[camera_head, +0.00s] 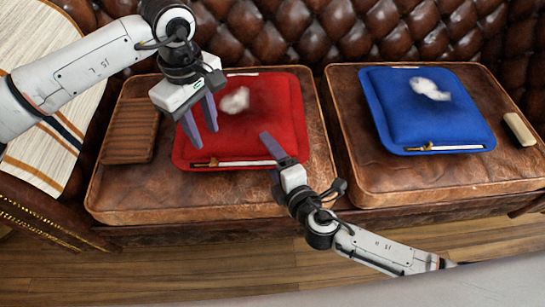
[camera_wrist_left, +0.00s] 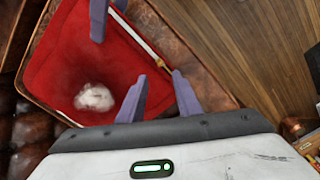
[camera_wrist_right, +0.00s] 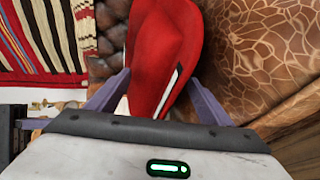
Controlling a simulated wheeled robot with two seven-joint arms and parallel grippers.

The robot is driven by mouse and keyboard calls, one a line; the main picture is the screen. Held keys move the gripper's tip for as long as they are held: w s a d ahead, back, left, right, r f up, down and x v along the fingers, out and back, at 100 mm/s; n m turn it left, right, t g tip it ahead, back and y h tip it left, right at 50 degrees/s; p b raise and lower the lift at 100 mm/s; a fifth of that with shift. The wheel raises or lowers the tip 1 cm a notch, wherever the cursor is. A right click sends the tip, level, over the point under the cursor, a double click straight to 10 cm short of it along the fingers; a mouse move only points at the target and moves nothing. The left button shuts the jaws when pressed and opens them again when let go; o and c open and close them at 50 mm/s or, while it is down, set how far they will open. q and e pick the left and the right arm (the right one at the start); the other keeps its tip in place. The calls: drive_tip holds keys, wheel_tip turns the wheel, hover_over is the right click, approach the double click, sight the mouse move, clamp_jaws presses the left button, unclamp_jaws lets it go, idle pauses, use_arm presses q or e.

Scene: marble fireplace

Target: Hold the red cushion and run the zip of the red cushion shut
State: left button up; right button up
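The red cushion (camera_head: 270,115) lies on the left leather seat with a tuft of white stuffing (camera_head: 235,100) on top. Its zip (camera_head: 245,163) runs along the front edge as a white strip, with a brass slider (camera_head: 205,163) near the left end. My left gripper (camera_head: 201,138) is open and empty above the cushion's left part, up from the slider; the slider end also shows beyond its fingers in the left wrist view (camera_wrist_left: 160,62). My right gripper (camera_head: 269,155) has its fingers spread around the cushion's front edge, right of the zip's middle; the lower finger is mostly hidden.
A blue cushion (camera_head: 430,110) with its own zip and white tuft lies on the right seat. A brown slatted mat (camera_head: 130,130) lies left of the red cushion, and a pale brush-like block (camera_head: 518,130) lies far right. A tufted backrest (camera_head: 300,30) bounds the back.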

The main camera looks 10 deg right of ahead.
drive_tip(key=c, duration=1.1)
use_arm(q)
drive_tip(key=c, duration=0.7)
drive_tip(key=shift+a, duration=0.15)
clamp_jaws()
drive_tip(key=a+n+h, duration=0.4)
drive_tip(key=a+n, duration=0.3)
drive_tip(key=a, duration=0.3)
approach(210, 165)
drive_tip(key=f, duration=0.1)
drive_tip(key=a+f, duration=0.1)
drive_tip(key=f, duration=0.1)
drive_tip(key=a+f, duration=0.1)
drive_tip(key=shift+w+a+f, duration=0.15)
drive_tip(key=shift+a+f, duration=0.05)
drive_tip(key=shift+f, duration=0.1)
drive_tip(key=d, duration=0.2)
drive_tip(key=shift+d, duration=1)
